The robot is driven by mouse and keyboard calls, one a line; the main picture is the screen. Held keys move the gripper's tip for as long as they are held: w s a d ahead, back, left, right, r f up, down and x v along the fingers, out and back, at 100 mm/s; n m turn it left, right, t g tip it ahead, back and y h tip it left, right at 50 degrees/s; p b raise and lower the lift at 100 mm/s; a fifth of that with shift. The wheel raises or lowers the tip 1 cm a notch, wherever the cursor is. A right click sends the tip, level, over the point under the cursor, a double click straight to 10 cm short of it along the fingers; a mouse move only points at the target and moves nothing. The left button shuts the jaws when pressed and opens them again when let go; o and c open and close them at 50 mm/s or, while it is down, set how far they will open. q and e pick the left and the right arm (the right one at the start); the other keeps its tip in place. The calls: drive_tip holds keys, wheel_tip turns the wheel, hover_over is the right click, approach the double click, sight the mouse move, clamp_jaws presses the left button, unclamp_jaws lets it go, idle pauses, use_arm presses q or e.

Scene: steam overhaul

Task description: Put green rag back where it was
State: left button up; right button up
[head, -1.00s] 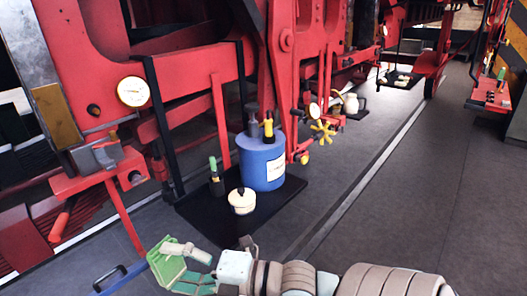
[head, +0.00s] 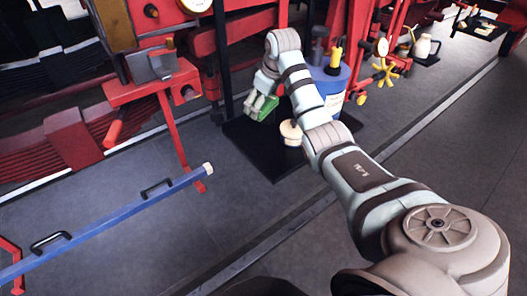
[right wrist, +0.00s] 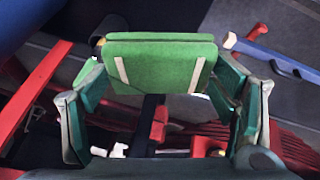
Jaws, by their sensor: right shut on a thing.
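The green rag (head: 265,112) is a flat folded pad over the left part of the black mat (head: 240,137). I cannot tell whether it touches the mat. My right gripper (head: 259,106) is shut on it. In the right wrist view the rag (right wrist: 160,65) spans between the two fingers of the gripper (right wrist: 160,88), with two pale strips on its face. On the mat, a cream lidded pot (head: 291,132) stands right of the rag and a blue drum (head: 332,82) stands behind, partly hidden by my right arm. My left gripper is out of view.
A red stand (head: 165,100) with a vise-like block is left of the mat. Red locomotive frames rise behind. A yellow valve wheel (head: 385,71) is right of the drum.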

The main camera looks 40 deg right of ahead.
sight(265, 116)
drive_tip(key=r+m, duration=0.1)
drive_tip(key=w+r+m+y, duration=0.1)
drive_tip(key=shift+a+r+m+g, duration=0.2)
drive_tip(key=shift+r+m+g, duration=0.1)
drive_tip(key=shift+m, duration=0.1)
drive_tip(key=shift+s+a+f, duration=0.1)
drive_tip(key=shift+s+f, duration=0.2)
drive_tip(key=f, duration=0.2)
drive_tip(key=s+f, duration=0.1)
drive_tip(key=f, duration=0.5)
drive_tip(key=shift+s+f+b, duration=0.15)
drive_tip(key=shift+s+b, duration=0.1)
drive_tip(key=shift+b, duration=0.15)
drive_tip(key=f, duration=0.6)
drive_tip(key=f+b, duration=0.1)
drive_tip(key=f, duration=0.3)
drive_tip(key=shift+w, duration=0.3)
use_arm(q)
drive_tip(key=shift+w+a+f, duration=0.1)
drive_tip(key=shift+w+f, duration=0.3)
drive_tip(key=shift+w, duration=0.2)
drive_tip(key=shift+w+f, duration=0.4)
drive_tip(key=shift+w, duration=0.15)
use_arm(e)
drive_tip(key=shift+s+r, duration=0.1)
drive_tip(key=o, duration=0.7)
drive_tip(key=shift+o, duration=0.2)
